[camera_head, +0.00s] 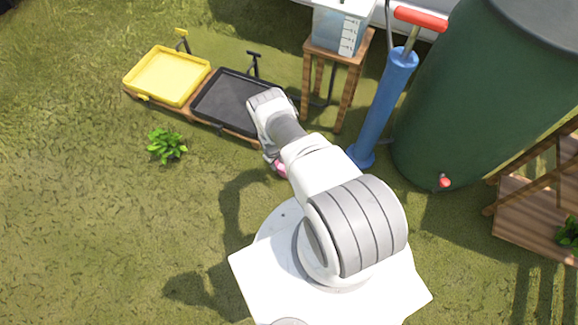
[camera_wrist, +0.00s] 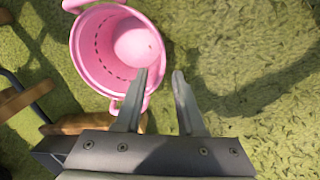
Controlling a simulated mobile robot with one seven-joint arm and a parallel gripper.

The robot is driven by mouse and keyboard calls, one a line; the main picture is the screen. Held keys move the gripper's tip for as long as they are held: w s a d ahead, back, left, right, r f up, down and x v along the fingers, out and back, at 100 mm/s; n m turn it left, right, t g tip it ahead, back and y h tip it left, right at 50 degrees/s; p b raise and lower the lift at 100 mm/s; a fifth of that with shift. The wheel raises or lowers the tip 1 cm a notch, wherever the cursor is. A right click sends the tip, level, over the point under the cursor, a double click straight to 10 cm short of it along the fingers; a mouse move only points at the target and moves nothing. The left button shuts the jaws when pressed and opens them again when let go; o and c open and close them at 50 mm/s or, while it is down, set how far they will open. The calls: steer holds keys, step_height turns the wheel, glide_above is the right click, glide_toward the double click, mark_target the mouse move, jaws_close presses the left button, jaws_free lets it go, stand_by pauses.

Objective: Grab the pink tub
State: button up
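The pink tub (camera_wrist: 90,58) is upright on the grass in the wrist view, at the upper left, with its open top facing the camera and a handle at each of two sides. My gripper (camera_wrist: 160,75) is open, with its two fingers apart. The left finger overlaps the tub's lower right rim in the picture; I cannot tell whether it touches. The right finger is over bare grass. In the head view only a small pink part of the tub (camera_head: 281,168) shows, and my arm hides the rest along with the gripper.
A yellow tray (camera_head: 136,84) and a black tray (camera_head: 199,108) lie on a low wooden base at upper left. A wooden stool (camera_head: 355,82) bears a clear container. A blue pump (camera_head: 384,105) and large green barrel (camera_head: 450,110) stand right. A small plant (camera_head: 167,146) stands left, with open grass around it.

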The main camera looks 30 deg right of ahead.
steer(key=f+b, duration=0.2)
steer(key=f, duration=0.1)
steer(key=f+b, duration=0.1)
steer(key=f, duration=0.1)
steer(key=shift+s+d+f, duration=0.1)
steer(key=shift+s+d, duration=0.05)
steer(key=shift+d, duration=0.15)
jaws_close()
stand_by(1.1)
